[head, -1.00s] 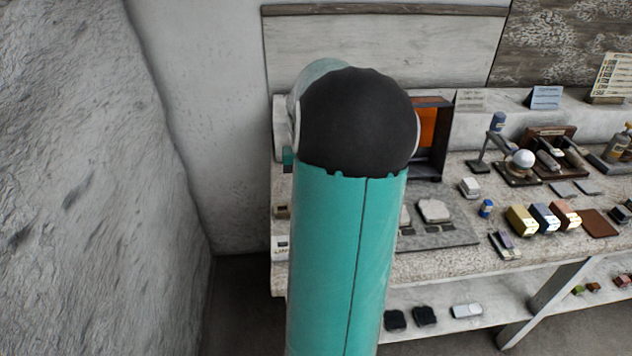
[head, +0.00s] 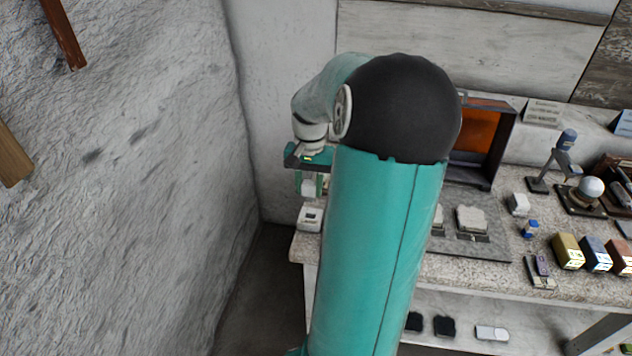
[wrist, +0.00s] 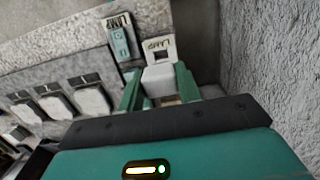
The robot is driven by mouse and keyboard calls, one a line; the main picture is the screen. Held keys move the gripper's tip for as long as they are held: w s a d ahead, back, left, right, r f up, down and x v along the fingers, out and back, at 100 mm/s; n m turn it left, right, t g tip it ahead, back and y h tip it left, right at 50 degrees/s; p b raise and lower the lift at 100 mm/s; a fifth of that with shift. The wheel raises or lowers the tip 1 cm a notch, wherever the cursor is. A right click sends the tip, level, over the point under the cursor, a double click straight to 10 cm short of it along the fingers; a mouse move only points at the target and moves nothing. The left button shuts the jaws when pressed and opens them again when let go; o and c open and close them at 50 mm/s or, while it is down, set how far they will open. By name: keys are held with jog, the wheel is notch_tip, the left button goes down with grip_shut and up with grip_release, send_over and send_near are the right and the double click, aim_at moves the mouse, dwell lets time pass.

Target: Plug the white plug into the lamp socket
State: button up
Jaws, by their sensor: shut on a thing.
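My gripper (wrist: 160,88) is shut on the white plug (wrist: 158,79), a pale block between its two green fingers. In the head view, my gripper (head: 309,186) is just left of my arm, at the left end of the bench. I cannot tell whether plug and socket touch.
A grey-green piece marked LAMP (wrist: 120,40) lies left of the socket. Several pale blocks (wrist: 92,100) stand in a row on a grey board. An orange-backed case (head: 475,135) stands behind. A rough wall (head: 150,170) rises close to the left.

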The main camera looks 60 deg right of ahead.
aim_at(310, 200)
jog(key=shift+s, duration=0.25)
jog(key=shift+w, duration=0.25)
jog(key=shift+s, duration=0.15)
jog(key=shift+f, duration=2.45)
jog(key=shift+f, duration=1.5)
jog(key=o, duration=1.1)
jog(key=shift+c, duration=0.2)
jog(key=shift+r, duration=0.1)
